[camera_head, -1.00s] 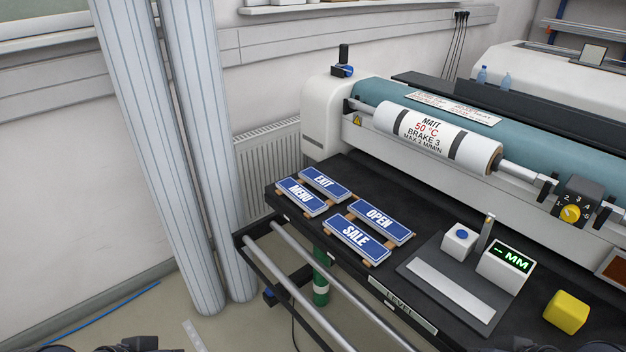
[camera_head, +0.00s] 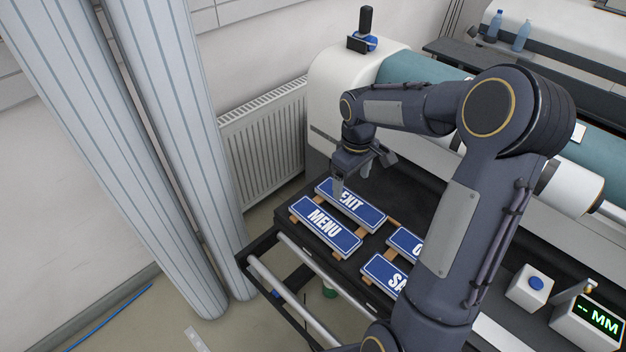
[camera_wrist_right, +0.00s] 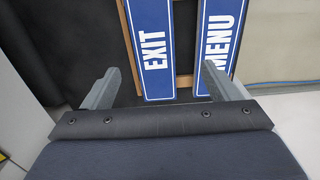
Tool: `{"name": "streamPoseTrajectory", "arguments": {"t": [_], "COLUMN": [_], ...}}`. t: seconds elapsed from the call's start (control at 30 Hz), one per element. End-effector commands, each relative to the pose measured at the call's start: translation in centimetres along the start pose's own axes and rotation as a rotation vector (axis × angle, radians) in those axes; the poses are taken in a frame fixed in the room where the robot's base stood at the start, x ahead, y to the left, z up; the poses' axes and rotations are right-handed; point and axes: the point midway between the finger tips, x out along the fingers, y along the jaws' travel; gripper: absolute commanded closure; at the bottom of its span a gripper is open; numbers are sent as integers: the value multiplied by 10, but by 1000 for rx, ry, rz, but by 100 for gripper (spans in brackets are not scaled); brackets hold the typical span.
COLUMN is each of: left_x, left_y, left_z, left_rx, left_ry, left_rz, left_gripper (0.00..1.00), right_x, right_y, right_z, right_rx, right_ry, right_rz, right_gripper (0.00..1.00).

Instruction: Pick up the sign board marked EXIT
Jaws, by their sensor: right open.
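The blue EXIT sign board (camera_head: 358,208) lies flat on wooden strips at the back left of the black table, behind the MENU board (camera_head: 325,228). My right gripper (camera_head: 352,186) is open and empty above the left end of the EXIT board and hides part of it. In the right wrist view the EXIT board (camera_wrist_right: 152,50) lies ahead, between the lines of the two open fingers (camera_wrist_right: 165,85). The MENU board (camera_wrist_right: 219,40) lies close beside it, ahead of the right-hand finger. My left gripper is not in view.
The OPEN board (camera_head: 404,243) and SALE board (camera_head: 385,272) lie to the right, partly hidden by my right arm. The laminating machine (camera_head: 345,90) rises behind the table. A radiator (camera_head: 265,140) and tall rolls (camera_head: 170,130) stand left. A metal rail (camera_head: 290,292) runs along the front.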

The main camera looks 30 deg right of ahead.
Motion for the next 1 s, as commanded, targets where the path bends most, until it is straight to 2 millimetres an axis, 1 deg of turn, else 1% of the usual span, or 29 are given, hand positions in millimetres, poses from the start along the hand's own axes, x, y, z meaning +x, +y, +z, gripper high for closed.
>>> {"name": "streamPoseTrajectory", "arguments": {"t": [0.37,0.5,0.63,0.73,0.93,1.0], "left_x": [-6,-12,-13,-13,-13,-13], "left_y": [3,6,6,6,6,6], "left_z": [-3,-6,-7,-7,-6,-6], "left_rx": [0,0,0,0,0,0], "left_ry": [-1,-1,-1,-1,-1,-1], "left_rz": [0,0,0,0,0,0], "left_gripper": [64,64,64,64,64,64], "right_x": [38,59,76,80,81,81], "right_y": [5,10,10,10,10,10], "right_z": [0,2,1,1,1,1], "right_rx": [-6,-6,-5,-6,-6,-6], "right_ry": [-11,-12,-9,-8,-7,-7], "right_rz": [-2,-4,-2,-1,0,0], "right_gripper": [18,18,18,18,18,27]}}
